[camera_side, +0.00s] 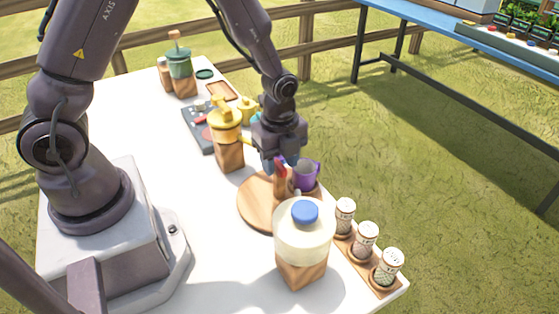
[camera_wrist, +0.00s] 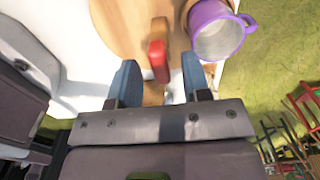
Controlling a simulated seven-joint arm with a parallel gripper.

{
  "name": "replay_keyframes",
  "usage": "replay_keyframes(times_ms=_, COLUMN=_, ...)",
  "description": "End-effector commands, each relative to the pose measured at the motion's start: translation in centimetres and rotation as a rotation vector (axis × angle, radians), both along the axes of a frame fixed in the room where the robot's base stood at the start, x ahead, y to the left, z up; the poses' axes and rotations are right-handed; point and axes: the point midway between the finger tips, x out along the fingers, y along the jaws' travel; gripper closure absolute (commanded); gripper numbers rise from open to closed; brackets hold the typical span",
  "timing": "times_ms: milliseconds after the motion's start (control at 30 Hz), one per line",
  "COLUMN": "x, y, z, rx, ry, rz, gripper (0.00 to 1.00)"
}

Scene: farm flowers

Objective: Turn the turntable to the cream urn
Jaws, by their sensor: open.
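The turntable (camera_side: 255,203) is a round, light wooden disc on the white table; its edge also fills the top of the wrist view (camera_wrist: 118,22). An upright wooden peg with a red part (camera_side: 281,178) stands near its rim and shows in the wrist view (camera_wrist: 158,58). A purple mug (camera_side: 306,175) is beside the peg, also in the wrist view (camera_wrist: 220,32). The cream urn (camera_side: 303,238), with a blue lid and wooden base, stands in front of the turntable and hides part of it. My gripper (camera_wrist: 160,75) is open, its blue fingers apart on either side of the peg.
Several patterned shakers (camera_side: 366,240) stand in a wooden rack at the table's right edge. A yellow urn (camera_side: 227,130) and a green urn (camera_side: 180,70) stand farther back. A dark tray (camera_side: 198,132) lies near the yellow urn. Bare table (camera_side: 215,270) lies left of the cream urn.

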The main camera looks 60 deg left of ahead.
Motion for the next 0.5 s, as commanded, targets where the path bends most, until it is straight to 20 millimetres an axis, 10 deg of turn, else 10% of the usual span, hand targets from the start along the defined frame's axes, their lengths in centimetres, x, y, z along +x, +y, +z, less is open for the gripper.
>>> replay_keyframes(times_ms=333, x=0.02, y=0.00, z=-0.47, rx=0.000, ry=-0.001, rz=0.000, gripper=0.56)
replay_keyframes(times_ms=500, x=0.01, y=0.00, z=-0.46, rx=0.000, ry=-0.001, rz=0.000, gripper=0.93)
